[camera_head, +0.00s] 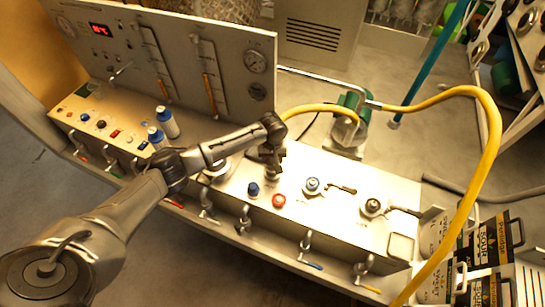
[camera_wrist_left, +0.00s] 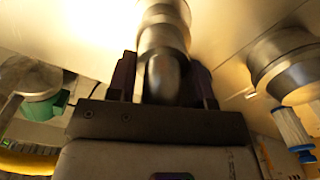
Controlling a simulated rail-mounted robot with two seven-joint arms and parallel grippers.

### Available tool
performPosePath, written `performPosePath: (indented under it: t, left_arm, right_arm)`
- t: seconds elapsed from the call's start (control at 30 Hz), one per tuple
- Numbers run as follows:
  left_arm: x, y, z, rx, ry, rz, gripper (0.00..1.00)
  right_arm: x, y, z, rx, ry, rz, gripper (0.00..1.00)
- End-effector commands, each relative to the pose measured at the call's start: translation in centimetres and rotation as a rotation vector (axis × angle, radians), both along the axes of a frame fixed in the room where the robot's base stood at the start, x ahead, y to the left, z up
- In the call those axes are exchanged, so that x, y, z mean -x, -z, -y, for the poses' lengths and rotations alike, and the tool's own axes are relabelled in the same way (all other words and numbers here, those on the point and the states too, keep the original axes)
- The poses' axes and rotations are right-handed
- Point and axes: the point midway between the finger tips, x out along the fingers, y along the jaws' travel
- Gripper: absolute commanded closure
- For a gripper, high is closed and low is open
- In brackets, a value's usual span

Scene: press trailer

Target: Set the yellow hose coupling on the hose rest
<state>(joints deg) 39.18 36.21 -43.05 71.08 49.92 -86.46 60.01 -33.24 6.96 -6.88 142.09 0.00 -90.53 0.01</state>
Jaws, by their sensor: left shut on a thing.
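My left gripper (camera_head: 271,161) reaches over the white valve panel, fingers pointing down. It is shut on a metal fitting (camera_head: 272,174), which appears to stand on the panel. In the left wrist view this fitting (camera_wrist_left: 163,40) is a bright metal cylinder with a dark rounded part between the left gripper's dark fingers (camera_wrist_left: 160,82). I cannot tell whether it is the hose coupling. A yellow hose (camera_head: 487,130) arcs from a bent metal pipe (camera_head: 325,80) to the front right. Another yellow length (camera_head: 305,108) runs from the green pump and passes out of sight behind my wrist. I cannot identify the hose rest.
The panel (camera_head: 335,225) carries a blue knob (camera_head: 253,188), a red knob (camera_head: 278,201), valve fittings (camera_head: 372,206) and front taps. A gauge board (camera_head: 190,60) rises behind. Blue-capped bottles (camera_head: 167,122) stand left of my gripper. The green pump (camera_head: 348,125) is behind the panel.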

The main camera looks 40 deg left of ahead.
Motion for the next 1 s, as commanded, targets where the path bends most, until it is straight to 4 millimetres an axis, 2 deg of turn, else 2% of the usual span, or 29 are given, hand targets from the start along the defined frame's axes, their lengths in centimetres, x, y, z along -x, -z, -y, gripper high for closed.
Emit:
performPosePath:
  t: [0.8,0.83,0.9,1.0]
  left_arm:
    - [-0.1,1.2,0.0,0.001,0.001,0.003,0.95]
    - [-0.1,1.1,0.0,0.001,0.001,0.003,0.50]
    - [-0.1,1.1,0.0,0.000,0.001,0.003,0.43]
    - [-0.1,1.1,0.0,0.001,0.001,0.002,0.42]
  right_arm:
    - [0.0,0.4,-0.1,-0.004,0.003,0.000,1.00]
    - [0.0,0.4,-0.1,-0.005,0.003,0.000,1.00]
    - [0.0,0.4,-0.2,-0.005,0.004,0.000,1.00]
    - [0.0,0.4,-0.2,-0.007,0.004,0.000,1.00]
